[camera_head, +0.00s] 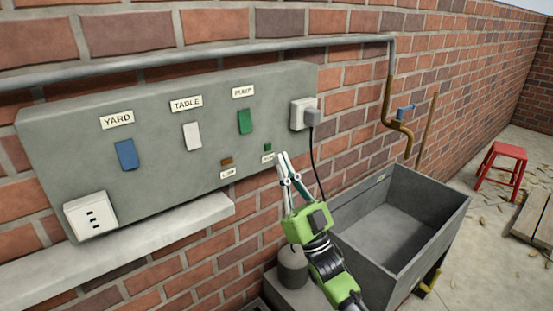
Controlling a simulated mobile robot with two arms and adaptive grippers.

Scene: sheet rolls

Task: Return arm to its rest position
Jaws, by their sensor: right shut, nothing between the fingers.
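My right gripper (282,158) is in front of the grey switch panel (65,135), near its lower right edge. Its fingers are together and hold nothing. The fingertips are close to a small green indicator (267,147); I cannot tell whether they touch the panel. My green and black right arm reaches up from the bottom of the view. The panel carries a blue switch (126,155) under YARD, a white switch (192,136) under TABLE and a green switch (245,121) under PUMP. My left gripper is not in view.
A white socket with a grey plug (312,117) and hanging cord is right of the gripper. A grey sink (440,215) stands at right below a pipe (388,105). A ledge (150,231) runs under the panel. A red stool (506,151) stands farther right.

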